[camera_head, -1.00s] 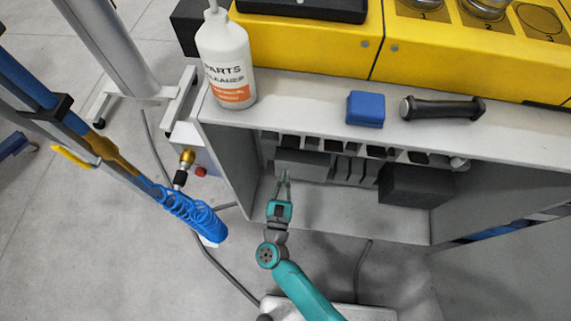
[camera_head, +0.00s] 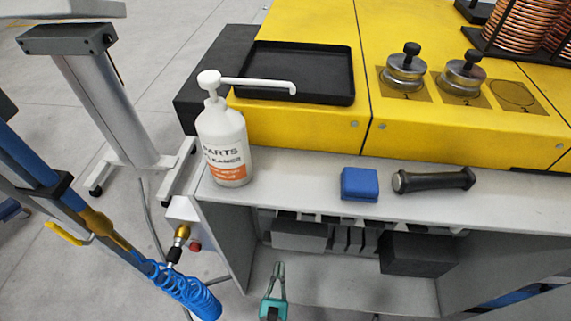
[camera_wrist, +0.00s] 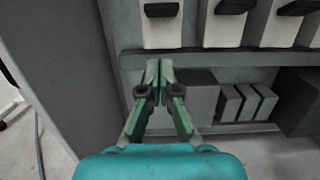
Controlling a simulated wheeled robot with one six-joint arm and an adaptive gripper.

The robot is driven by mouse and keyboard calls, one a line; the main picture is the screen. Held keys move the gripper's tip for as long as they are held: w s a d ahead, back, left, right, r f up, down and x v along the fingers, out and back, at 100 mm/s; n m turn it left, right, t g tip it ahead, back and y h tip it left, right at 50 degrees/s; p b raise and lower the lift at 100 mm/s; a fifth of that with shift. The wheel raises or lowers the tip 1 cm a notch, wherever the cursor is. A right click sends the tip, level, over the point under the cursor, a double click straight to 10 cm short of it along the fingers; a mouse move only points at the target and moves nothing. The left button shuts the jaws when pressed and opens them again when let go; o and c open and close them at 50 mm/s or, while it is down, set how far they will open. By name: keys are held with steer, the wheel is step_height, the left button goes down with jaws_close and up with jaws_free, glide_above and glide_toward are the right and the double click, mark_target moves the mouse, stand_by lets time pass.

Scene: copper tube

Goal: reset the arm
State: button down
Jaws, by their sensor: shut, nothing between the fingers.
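My gripper (camera_head: 279,268) shows at the bottom of the head view, teal with slim green-grey fingers. It is in front of the open lower part of the grey bench. In the wrist view my gripper (camera_wrist: 159,68) has its fingertips together, with nothing between them. The fingers point toward the bench's inside, below a row of light bins with dark handles (camera_wrist: 161,10). The rest of my arm is below the head view's edge.
A parts cleaner bottle (camera_head: 224,140), a blue block (camera_head: 360,184) and a black handled tool (camera_head: 433,180) stand or lie on the bench top (camera_head: 300,180). Dark boxes (camera_head: 417,254) sit inside the bench. A coiled blue hose (camera_head: 184,292) hangs at left.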

steer(key=s+d+r+n+y, duration=0.1)
steer(key=s+d+r+n, duration=0.2)
steer(key=s+d+n, duration=0.35)
steer(key=s+d+r+n+y, duration=0.2)
steer(key=s+d+r+n, duration=0.1)
steer(key=d+n, duration=0.6)
steer(key=s+d+r+n+g+h, duration=0.1)
steer(key=s+d+r+n+g, duration=0.1)
steer(key=s+r+n, duration=0.3)
steer(key=s+d+r+n+g+h, duration=0.1)
steer(key=s+d+r+n+g, duration=0.2)
steer(key=s+n, duration=0.9)
steer(key=shift+d+r+n, duration=1.15)
steer(key=shift+d+n, duration=0.1)
steer(key=shift+n, duration=0.7)
